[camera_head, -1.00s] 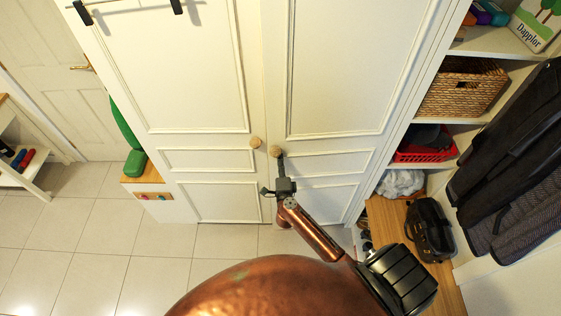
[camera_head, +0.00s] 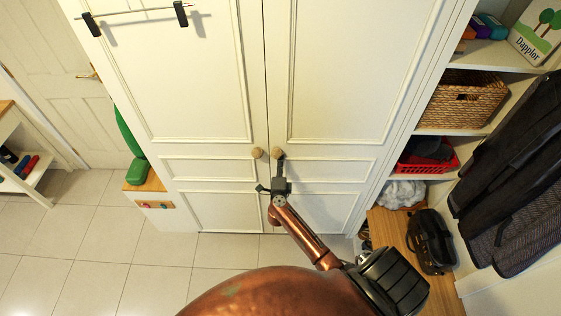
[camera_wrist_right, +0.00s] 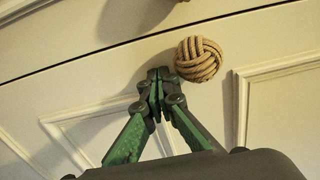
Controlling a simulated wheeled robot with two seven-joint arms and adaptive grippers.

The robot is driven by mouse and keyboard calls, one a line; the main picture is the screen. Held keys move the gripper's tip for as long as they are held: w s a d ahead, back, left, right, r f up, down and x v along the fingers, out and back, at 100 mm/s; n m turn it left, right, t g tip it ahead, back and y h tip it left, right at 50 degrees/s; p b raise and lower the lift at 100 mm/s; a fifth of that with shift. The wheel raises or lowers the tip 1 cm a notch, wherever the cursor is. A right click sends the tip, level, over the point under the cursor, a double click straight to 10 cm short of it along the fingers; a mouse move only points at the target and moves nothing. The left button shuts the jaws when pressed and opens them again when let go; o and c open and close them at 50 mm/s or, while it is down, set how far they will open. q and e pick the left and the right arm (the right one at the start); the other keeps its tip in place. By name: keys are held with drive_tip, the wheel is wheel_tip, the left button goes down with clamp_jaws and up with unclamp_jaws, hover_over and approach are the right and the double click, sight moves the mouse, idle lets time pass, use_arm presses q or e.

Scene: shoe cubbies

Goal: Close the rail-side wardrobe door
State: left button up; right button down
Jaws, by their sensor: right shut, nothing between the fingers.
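The wardrobe has two cream panelled doors side by side. The left door (camera_head: 180,85) carries a rail (camera_head: 135,12) on black brackets near its top, and a round knob (camera_head: 257,153). The right door (camera_head: 335,80) has a matching woven-rope knob (camera_head: 278,153). The doors look level or nearly so, with a thin dark seam between them. My right gripper (camera_head: 279,161) is at the right knob, in front of the doors. In the right wrist view its shut, empty fingertips (camera_wrist_right: 158,75) are just left of a rope knob (camera_wrist_right: 198,59); contact is unclear. My left gripper is out of view.
Open shelves on the right hold a wicker basket (camera_head: 465,98) and a red basket (camera_head: 428,160). A black bag (camera_head: 430,242) sits on a wooden bench, with dark coats hanging beside it. A small bench (camera_head: 150,184) stands left of the wardrobe. Tiled floor in front is clear.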

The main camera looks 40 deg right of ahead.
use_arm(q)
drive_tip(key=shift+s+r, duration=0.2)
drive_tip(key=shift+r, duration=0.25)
use_arm(e)
drive_tip(key=v, duration=1.4)
drive_tip(key=shift+d, duration=0.2)
drive_tip(key=shift+s+f, duration=0.1)
drive_tip(key=shift+f, duration=0.05)
